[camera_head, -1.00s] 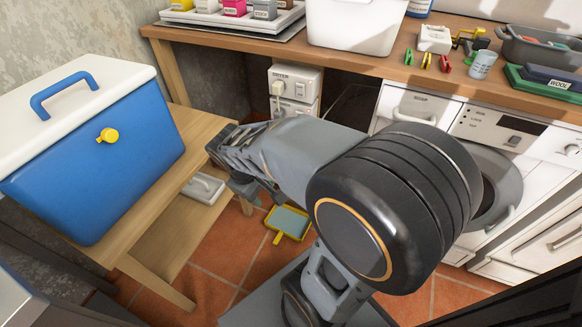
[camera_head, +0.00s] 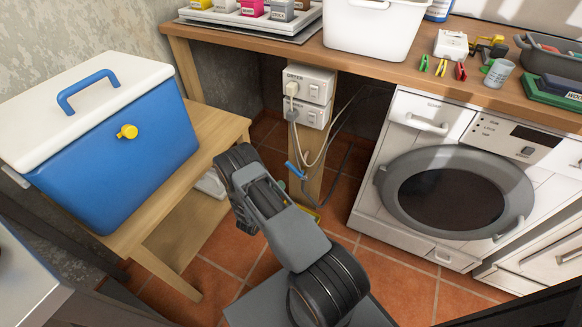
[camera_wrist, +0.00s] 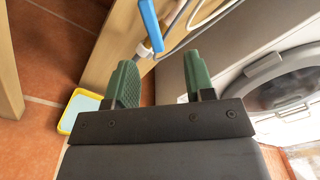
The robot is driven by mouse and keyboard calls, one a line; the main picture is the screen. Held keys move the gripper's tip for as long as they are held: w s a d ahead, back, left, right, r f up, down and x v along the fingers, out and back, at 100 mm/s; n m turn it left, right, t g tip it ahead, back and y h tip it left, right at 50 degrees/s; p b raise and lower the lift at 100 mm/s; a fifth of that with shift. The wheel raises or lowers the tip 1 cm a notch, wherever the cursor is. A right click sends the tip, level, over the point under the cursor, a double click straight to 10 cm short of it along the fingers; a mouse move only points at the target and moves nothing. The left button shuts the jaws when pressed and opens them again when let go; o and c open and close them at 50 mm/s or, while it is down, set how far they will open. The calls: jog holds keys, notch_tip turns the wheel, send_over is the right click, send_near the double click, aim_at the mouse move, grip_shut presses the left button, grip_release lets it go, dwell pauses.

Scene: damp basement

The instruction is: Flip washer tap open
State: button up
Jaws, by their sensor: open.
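The washer tap shows as a blue lever (camera_head: 295,170) low on the wooden post beside the washing machine (camera_head: 445,200), with hoses near it. In the wrist view the blue lever (camera_wrist: 150,24) is at the top, running down to a grey metal fitting. My gripper (camera_wrist: 163,78) is open and empty, its green fingers apart below the lever in that picture. The lever's lower end lies above the gap between the fingertips, with no clear contact. In the head view my arm (camera_head: 285,235) hides the fingers.
A blue cooler box (camera_head: 110,160) with a yellow tap stands on a wooden bench (camera_head: 215,130) at left. Sockets (camera_head: 310,85) and cables are above the lever. A yellow-rimmed tray (camera_wrist: 75,108) lies on the tiled floor. A worktop (camera_head: 390,75) overhangs the area.

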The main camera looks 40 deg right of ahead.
aim_at(290, 169)
jog(key=shift+n+t+y, duration=0.3)
jog(key=shift+n+t, duration=0.1)
jog(key=shift+n, duration=0.2)
jog(key=b+x, duration=0.1)
jog(key=x, duration=0.2)
jog(key=f+b+x, duration=0.1)
jog(key=x, duration=0.3)
jog(key=b+x, duration=0.1)
jog(key=x, duration=0.3)
jog(key=shift+w+d+f, duration=0.15)
jog(key=shift+d+f, duration=0.05)
jog(key=shift+f, duration=0.05)
jog(key=shift+x, duration=0.95)
jog(key=shift+r, duration=0.1)
grip_shut()
